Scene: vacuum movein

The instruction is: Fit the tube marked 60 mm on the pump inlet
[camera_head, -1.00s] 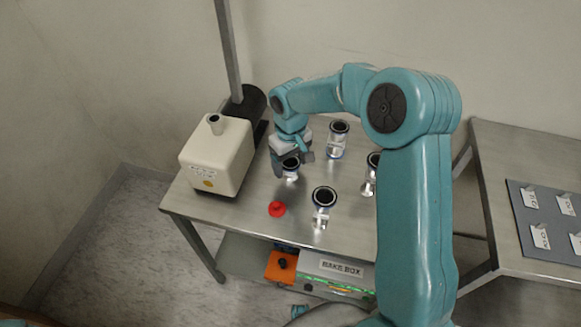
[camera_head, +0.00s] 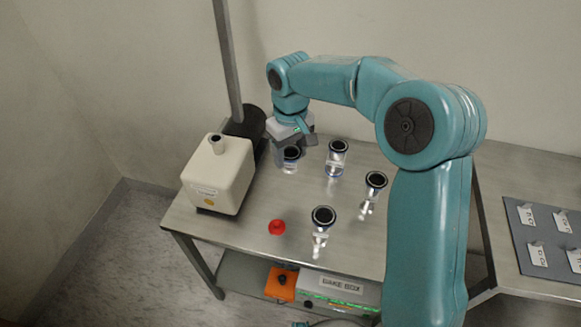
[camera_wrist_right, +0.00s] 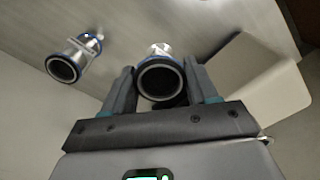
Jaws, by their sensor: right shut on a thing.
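The cream pump (camera_head: 217,180) stands at the left of the metal table, with a short upright inlet stub (camera_head: 216,145) on top. In the right wrist view this held tube (camera_wrist_right: 160,82) sits between the two fingers, mouth towards the camera. Three other tubes stand on the table: at the back (camera_head: 337,160), at the right (camera_head: 371,194) and in front (camera_head: 322,229). I cannot read size marks on them. My left gripper is not in view.
A red cap (camera_head: 277,227) lies on the table (camera_head: 235,235) in front of the held tube. A black cylinder (camera_head: 247,122) and an upright post (camera_head: 228,60) stand behind the pump. A bake box (camera_head: 340,285) is below. A grey board with white tags (camera_head: 546,243) lies at right.

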